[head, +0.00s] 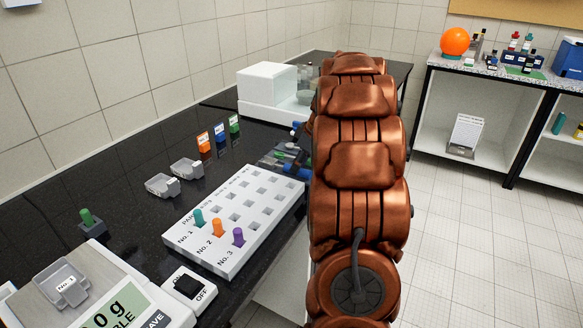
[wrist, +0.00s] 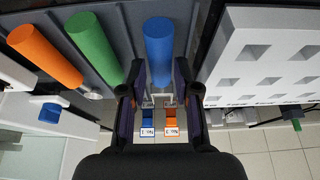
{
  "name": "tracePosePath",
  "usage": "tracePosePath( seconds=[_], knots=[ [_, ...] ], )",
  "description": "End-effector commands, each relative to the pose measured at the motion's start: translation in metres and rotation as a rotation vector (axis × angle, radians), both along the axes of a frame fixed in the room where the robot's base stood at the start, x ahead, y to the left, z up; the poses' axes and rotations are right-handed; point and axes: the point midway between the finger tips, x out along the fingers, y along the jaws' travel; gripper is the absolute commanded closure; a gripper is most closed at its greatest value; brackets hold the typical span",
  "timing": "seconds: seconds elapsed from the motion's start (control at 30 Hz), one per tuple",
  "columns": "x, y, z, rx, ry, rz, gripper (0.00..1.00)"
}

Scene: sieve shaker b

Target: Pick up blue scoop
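The blue scoop shows in the wrist view as a thick blue cylindrical handle (wrist: 158,50), beside a green handle (wrist: 93,45) and an orange handle (wrist: 42,52). My gripper (wrist: 155,88) has its dark fingers apart, one on each side of the near end of the blue handle. The right finger is very close to the handle; I cannot tell if it touches. In the head view, blue (head: 297,171) and green (head: 281,155) parts show beside my arm, which hides most of the gripper. The scoop's bowl is not visible.
A white perforated rack (head: 235,225) with teal, orange and purple pegs stands close by.

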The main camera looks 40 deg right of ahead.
Motion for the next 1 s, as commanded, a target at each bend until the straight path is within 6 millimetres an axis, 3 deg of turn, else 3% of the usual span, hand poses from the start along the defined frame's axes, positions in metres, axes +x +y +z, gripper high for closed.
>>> tracePosePath(
  seconds=[0.2,1.0],
  knots=[
    [0.0041,0.0013,-0.0111,-0.002,0.001,0.001,0.69],
    [0.0043,0.0014,-0.0139,-0.001,0.0,0.001,0.69]
  ],
)
